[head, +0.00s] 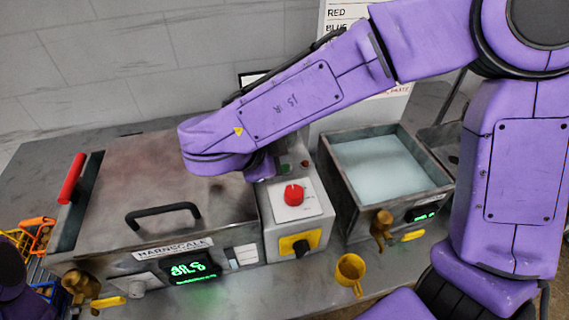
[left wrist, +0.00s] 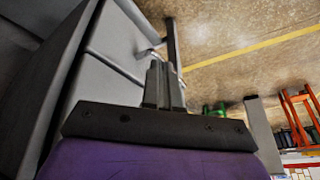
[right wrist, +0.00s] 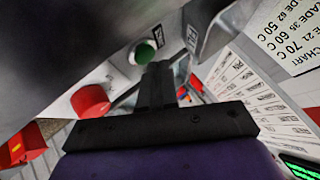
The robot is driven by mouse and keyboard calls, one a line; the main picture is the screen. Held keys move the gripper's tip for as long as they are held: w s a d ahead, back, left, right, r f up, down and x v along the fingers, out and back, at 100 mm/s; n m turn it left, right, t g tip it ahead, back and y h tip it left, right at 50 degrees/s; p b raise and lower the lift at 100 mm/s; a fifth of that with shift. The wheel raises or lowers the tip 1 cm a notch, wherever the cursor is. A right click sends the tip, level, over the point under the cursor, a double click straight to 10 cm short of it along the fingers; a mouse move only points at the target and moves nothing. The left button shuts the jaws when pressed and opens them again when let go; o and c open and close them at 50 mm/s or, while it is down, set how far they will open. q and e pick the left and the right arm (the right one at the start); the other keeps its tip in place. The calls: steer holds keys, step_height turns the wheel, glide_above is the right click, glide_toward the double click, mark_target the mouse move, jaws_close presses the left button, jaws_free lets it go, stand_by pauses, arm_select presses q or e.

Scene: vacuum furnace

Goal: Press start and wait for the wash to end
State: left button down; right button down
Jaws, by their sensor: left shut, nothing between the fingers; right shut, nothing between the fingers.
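The washer (head: 150,180) has its flat lid down, with a black handle and a lit green display (head: 188,269). The control box (head: 285,235) at its right carries a red knob (head: 293,195). A small green button (head: 283,167) is at the box's back; the right wrist view shows the green button (right wrist: 145,52) and red knob (right wrist: 90,100) larger. My right gripper (right wrist: 157,72) is shut and empty, its tips close to the green button; I cannot tell whether they touch. My left gripper (left wrist: 165,80) is shut and empty, beside grey metal with a bar handle.
A bath of pale liquid (head: 380,165) stands right of the control box. A yellow cup (head: 350,271) sits in front on the bench. A red lever (head: 72,178) rises at the washer's left. An orange basket (head: 38,235) is at far left.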

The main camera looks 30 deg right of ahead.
steer(key=shift+f, duration=0.35)
stand_by(0.5)
steer(key=shift+r+p, duration=0.8)
steer(key=shift+p, duration=0.2)
step_height(320, 180, up, 5)
steer(key=p, duration=0.5)
steer(key=shift+r+p, duration=0.1)
steer(key=shift+p, duration=0.3)
